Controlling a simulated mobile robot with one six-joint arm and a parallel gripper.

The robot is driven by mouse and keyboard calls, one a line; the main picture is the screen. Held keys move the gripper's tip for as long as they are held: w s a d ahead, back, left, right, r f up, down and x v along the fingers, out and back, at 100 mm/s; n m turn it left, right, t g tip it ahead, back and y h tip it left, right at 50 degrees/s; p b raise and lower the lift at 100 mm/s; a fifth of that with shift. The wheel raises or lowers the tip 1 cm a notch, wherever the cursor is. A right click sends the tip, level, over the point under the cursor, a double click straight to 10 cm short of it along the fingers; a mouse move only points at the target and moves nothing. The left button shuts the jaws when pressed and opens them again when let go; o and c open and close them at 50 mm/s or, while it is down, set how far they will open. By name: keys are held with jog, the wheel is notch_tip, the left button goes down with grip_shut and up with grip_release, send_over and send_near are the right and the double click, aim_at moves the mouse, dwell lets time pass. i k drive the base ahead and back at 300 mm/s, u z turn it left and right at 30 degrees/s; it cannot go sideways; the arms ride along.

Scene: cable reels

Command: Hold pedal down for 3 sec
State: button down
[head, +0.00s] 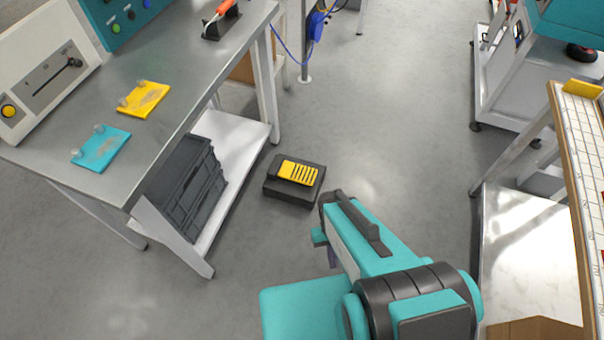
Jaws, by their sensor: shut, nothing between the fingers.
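The foot pedal (297,172) has a yellow ribbed top plate on a dark grey base (290,192). It stands on the grey floor near the middle of the head view, just right of the workbench's lower shelf. The yellow plate shows in full, with nothing resting on it. My teal and black arm reaches up from the bottom of the view and ends just right of and in front of the pedal. My gripper's fingers do not show; the forearm appears to hide them. No contact with the pedal can be seen.
A metal workbench (190,75) stands at left, with a dark crate (185,185) on its white lower shelf (232,130). Blue cable hangs by a post behind. A white machine frame (510,100) and a ruled board (590,150) stand at right. Open floor surrounds the pedal's right side.

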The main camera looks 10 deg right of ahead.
aim_at(293, 171)
jog(key=u, duration=0.1)
jog(key=i, duration=0.95)
jog(key=z, duration=0.05)
